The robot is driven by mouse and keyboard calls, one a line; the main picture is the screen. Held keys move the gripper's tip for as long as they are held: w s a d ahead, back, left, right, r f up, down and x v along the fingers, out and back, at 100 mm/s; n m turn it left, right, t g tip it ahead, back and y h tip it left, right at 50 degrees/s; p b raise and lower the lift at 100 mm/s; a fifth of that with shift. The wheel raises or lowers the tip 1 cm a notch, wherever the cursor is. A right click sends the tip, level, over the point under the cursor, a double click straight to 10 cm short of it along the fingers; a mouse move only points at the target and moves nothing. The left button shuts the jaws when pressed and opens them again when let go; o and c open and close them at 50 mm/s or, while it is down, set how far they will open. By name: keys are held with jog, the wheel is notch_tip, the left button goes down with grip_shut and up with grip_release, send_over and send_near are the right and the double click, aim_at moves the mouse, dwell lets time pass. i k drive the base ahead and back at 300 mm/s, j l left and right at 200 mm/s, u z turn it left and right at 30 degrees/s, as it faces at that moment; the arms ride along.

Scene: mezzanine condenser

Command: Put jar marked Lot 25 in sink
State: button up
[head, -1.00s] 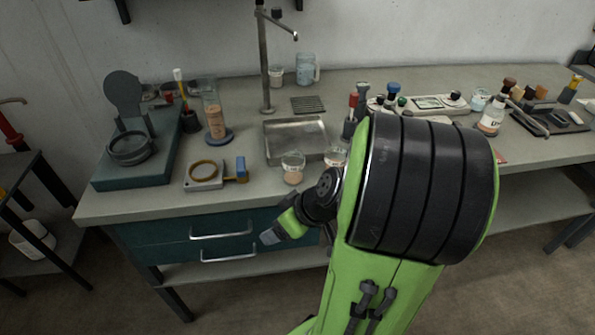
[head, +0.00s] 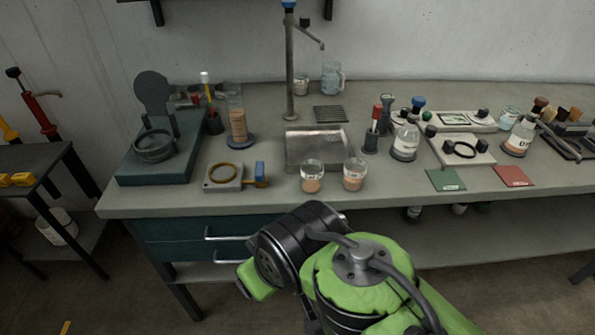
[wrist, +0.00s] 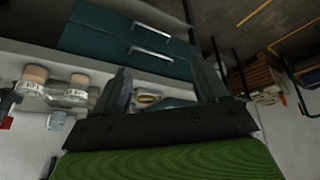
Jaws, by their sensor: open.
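Two small glass jars with tan contents and pale labels stand side by side on the counter in front of the sink, a left jar (head: 312,179) and a right jar (head: 354,175). The label writing is too small to read in the head view. The shallow metal sink (head: 318,137) is set in the counter behind them and looks empty. In the wrist view, which is upside down, two jars (wrist: 32,75) (wrist: 77,86) show at the left; I cannot tell which is Lot 25. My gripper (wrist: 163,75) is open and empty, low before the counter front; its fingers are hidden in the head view.
A faucet (head: 290,70) rises behind the sink. A balance-like clamp block (head: 235,176) lies left of the jars. A green mat (head: 446,180), red mat (head: 514,176) and bottle (head: 405,142) are to the right. Teal drawers (head: 190,232) with handles face my arm.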

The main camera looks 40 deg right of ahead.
aim_at(317, 148)
jog(key=l+u, duration=0.25)
jog(key=u, duration=0.15)
jog(key=l+u, duration=0.3)
jog(key=u, duration=0.15)
jog(key=k+l+u, duration=0.1)
jog(key=u, duration=0.3)
jog(key=k+l+u, duration=0.15)
jog(key=l+u, duration=0.25)
jog(key=k+l+u, duration=0.1)
jog(key=u, duration=0.3)
